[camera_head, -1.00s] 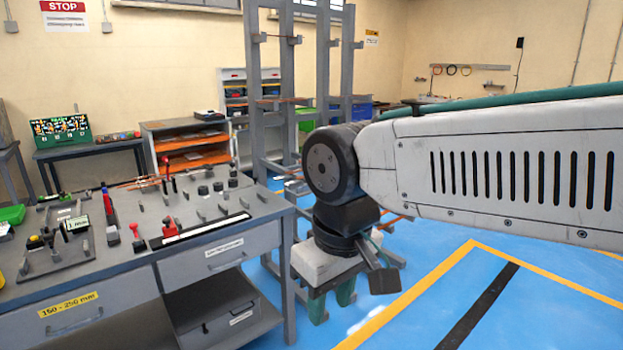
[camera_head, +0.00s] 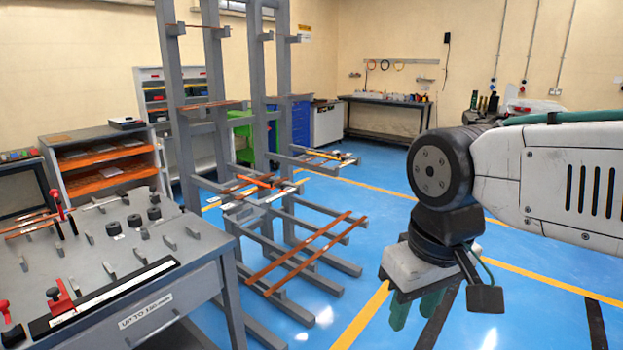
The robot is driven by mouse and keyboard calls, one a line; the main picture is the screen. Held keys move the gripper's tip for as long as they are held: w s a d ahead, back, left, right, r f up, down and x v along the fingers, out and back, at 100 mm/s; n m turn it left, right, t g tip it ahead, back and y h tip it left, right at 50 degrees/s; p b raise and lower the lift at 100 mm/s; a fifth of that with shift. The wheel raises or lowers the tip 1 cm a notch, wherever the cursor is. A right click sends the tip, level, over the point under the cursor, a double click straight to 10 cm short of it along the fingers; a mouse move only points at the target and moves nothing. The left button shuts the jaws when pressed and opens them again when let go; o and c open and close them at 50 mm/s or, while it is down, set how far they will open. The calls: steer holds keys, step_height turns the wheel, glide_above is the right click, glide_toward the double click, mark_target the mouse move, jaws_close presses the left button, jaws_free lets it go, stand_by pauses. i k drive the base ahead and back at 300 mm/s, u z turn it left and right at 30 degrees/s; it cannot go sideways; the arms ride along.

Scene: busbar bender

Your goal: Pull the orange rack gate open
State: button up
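A tall grey steel rack (camera_head: 221,88) stands left of centre in the head view, with arms holding copper-coloured bars. A short bright orange bar (camera_head: 256,181) sits low across the rack, about at its middle; it looks like the orange gate, though it is small here and I cannot tell how far it is swung. My gripper (camera_head: 416,308) hangs down to the right of the rack, over the blue floor, clear of the gate. Its two green fingers are apart, with nothing visible between them. The fingertips are partly seen beneath the pale gripper body.
A grey workbench (camera_head: 200,262) with tools fills the lower left. Copper bars (camera_head: 310,252) lie on low rack arms that jut toward the floor on my gripper's side. A shelf unit (camera_head: 62,150) stands behind the bench. Blue floor (camera_head: 385,200) is open right of the rack.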

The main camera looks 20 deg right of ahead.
mark_target(238, 177)
steer(key=z, duration=0.6)
steer(key=i, duration=1.5)
steer(key=u, duration=0.5)
steer(key=i, duration=0.7)
steer(key=u, duration=0.55)
